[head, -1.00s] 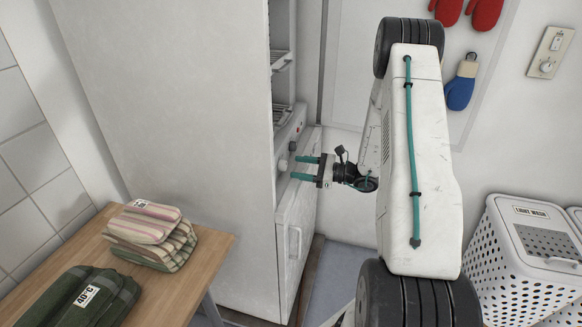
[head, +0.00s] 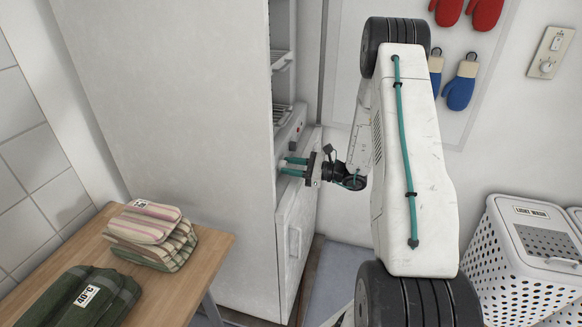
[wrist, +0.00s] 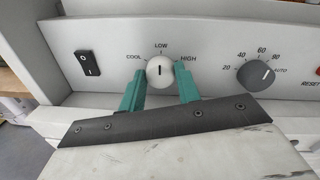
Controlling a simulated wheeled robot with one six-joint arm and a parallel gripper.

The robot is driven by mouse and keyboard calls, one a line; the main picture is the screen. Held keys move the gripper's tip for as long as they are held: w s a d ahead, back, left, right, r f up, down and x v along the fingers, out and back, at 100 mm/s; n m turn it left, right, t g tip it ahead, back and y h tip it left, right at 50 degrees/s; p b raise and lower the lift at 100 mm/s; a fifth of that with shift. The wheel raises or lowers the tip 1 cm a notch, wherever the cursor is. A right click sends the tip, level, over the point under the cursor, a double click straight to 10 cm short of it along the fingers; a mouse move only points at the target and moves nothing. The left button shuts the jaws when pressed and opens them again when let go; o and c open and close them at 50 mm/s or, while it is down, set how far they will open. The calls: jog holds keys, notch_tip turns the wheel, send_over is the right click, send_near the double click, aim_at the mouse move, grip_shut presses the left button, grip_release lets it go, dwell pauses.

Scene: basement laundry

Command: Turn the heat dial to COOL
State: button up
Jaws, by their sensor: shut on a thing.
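The heat dial (wrist: 160,72) is a white round knob on the grey control panel, marked COOL at left, LOW at top and HIGH at right. Its dark pointer line stands upright, toward LOW. My gripper (wrist: 161,88) has its teal fingers on either side of the dial, shut on it. In the head view my gripper (head: 283,166) reaches the panel on the front of the tall white cabinet (head: 180,110); the dial is hidden there by the fingers.
On the panel are a black rocker switch (wrist: 88,64) at left and a grey timer dial (wrist: 264,73) at right. A wooden table (head: 205,262) with folded cloths (head: 150,234) stands at left, white laundry baskets (head: 520,265) at right.

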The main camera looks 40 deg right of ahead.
jog(key=shift+n, duration=0.3)
jog(key=n, duration=1)
jog(key=shift+s+a+n+h, duration=0.1)
jog(key=shift+n+h, duration=0.2)
jog(key=shift+n, duration=0.1)
jog(key=shift+f, duration=0.1)
jog(key=o, duration=1)
